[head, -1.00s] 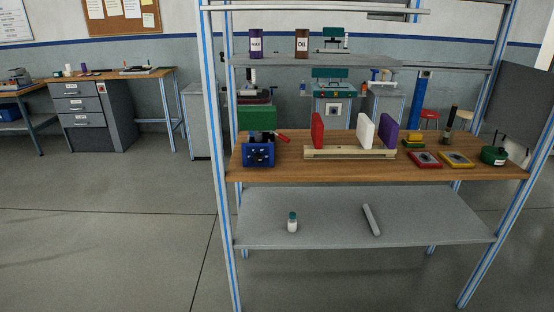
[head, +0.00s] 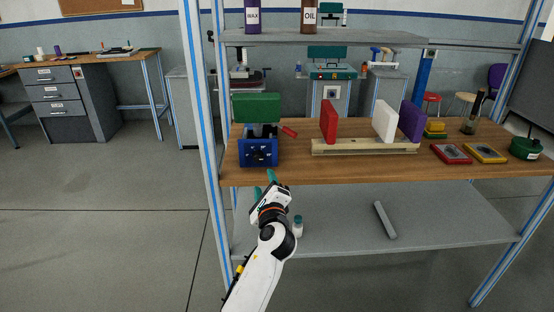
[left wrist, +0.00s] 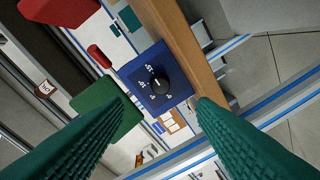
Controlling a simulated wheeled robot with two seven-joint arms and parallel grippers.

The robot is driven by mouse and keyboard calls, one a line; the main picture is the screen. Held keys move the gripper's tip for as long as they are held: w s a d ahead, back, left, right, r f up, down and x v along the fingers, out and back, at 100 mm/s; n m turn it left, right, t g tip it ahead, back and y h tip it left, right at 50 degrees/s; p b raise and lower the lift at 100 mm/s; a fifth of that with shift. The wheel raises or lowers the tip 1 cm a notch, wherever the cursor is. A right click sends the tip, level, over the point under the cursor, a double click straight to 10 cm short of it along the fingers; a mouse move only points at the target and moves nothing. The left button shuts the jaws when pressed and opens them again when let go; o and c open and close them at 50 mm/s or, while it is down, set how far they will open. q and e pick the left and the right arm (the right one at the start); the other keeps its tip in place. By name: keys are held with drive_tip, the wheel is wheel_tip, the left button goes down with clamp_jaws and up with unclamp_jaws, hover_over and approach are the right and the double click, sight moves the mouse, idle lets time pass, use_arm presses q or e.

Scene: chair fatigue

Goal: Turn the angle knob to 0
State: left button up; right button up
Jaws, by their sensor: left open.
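The blue box with the angle knob (head: 259,152) stands on the wooden shelf at its left end. In the left wrist view the black round knob (left wrist: 160,86) sits on the blue panel (left wrist: 143,72), with white marks around it. My left gripper (head: 264,181) is in front of and below the box, apart from it. In the left wrist view its two green fingers (left wrist: 158,112) are spread wide and empty, with the knob seen beyond the gap between them. The knob's exact reading is too small to tell. My right gripper is not in view.
A green block (head: 257,107) shows above the blue box, and a red handle (head: 289,131) sticks out beside it. A wooden rack (head: 360,147) holds red, white and purple boards to the right. A bottle (head: 298,227) and a grey bar (head: 385,220) lie on the lower shelf.

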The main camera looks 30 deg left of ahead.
sight(259, 159)
use_arm(q)
drive_tip(key=x, duration=1.1)
drive_tip(key=shift+w+a, duration=0.15)
drive_tip(key=shift+a, duration=0.05)
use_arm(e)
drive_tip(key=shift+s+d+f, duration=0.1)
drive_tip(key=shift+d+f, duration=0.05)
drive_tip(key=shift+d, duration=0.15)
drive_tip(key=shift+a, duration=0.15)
use_arm(q)
drive_tip(key=c, duration=1)
drive_tip(key=shift+o, duration=0.2)
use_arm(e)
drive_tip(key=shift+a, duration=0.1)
